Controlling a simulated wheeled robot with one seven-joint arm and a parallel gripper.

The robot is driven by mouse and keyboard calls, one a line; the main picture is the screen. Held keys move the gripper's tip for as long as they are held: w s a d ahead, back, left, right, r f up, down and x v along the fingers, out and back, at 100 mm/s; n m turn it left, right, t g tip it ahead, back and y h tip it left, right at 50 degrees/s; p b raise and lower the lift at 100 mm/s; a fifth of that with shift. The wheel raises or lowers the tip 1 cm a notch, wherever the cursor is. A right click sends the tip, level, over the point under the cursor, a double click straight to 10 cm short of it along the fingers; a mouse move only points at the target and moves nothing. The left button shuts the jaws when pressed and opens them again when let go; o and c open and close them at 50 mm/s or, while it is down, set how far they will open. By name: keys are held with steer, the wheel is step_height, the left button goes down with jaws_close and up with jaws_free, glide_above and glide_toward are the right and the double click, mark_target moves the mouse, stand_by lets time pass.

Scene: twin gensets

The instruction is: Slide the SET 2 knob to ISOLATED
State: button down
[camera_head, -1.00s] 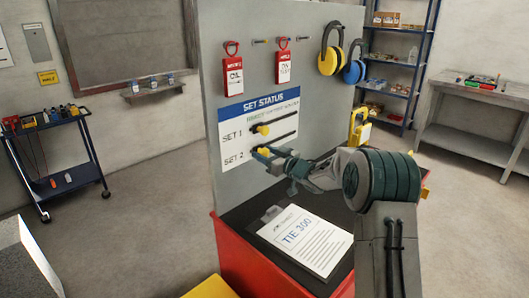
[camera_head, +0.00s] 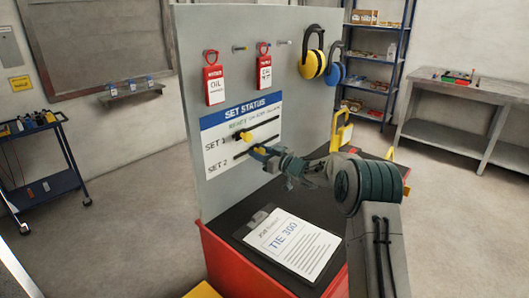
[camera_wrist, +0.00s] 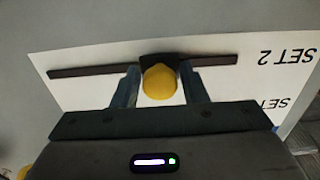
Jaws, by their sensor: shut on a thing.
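The SET STATUS panel (camera_head: 213,133) is a white label with a blue header on an upright grey board, with slots for SET 1 and SET 2. My gripper (camera_head: 262,152) is at the SET 2 slot. In the wrist view its fingers (camera_wrist: 159,88) are shut on the sides of the yellow SET 2 knob (camera_wrist: 160,82). The knob sits part-way along the dark SET 2 slot (camera_wrist: 90,71), nearer the SET 2 lettering end, with slot showing on both sides. The yellow SET 1 knob (camera_head: 246,136) is near the left of its slot. The small position headings are unreadable.
Red tags (camera_head: 214,84) and ear defenders (camera_head: 313,58) hang above the panel. A clipboard (camera_head: 291,247) lies on the dark top of the red cabinet (camera_head: 235,265) below my arm. A yellow object (camera_head: 341,131) stands at the board's right edge.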

steer(key=shift+w+d+p, duration=0.4)
steer(key=shift+w+d, duration=0.5)
steer(key=shift+w, duration=0.2)
steer(key=c, duration=1.1)
jaws_free()
steer(key=b+v, duration=0.2)
steer(key=v, duration=1.1)
steer(key=shift+s+d+b, duration=0.25)
steer(key=shift+b, duration=0.15)
